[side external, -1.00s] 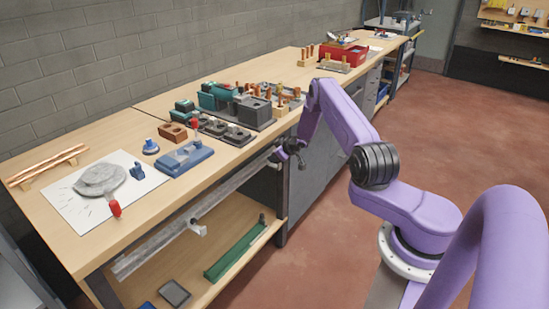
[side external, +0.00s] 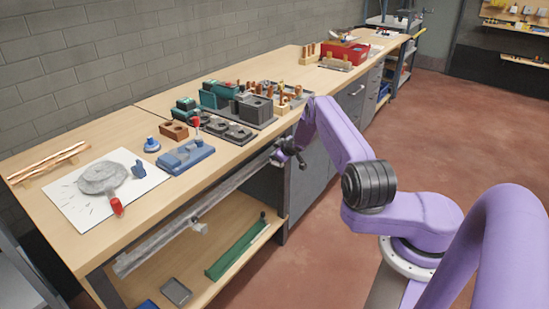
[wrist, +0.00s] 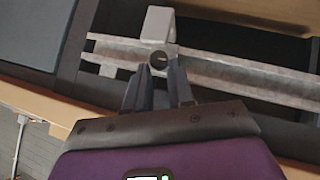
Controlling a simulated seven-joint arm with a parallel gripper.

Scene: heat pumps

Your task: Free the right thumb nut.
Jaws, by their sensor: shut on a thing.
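A long grey rail (side external: 165,236) runs along the front of the workbench below its top. My gripper (side external: 287,153) is at the rail's right end in the side view, where the nut is too small to make out. In the wrist view, my gripper (wrist: 159,70) has its two dark fingertips on either side of a small round grey part, the right thumb nut (wrist: 162,56), and is shut on it. The nut sits against the rail (wrist: 235,70), beside a pale bracket (wrist: 158,22). The fingers partly hide the nut's near side.
The workbench top (side external: 70,225) is just above the rail. It carries a blue fixture (side external: 186,157), a white sheet (side external: 70,207) and several tool blocks. A lower shelf (side external: 215,240) holds a green channel (side external: 237,248).

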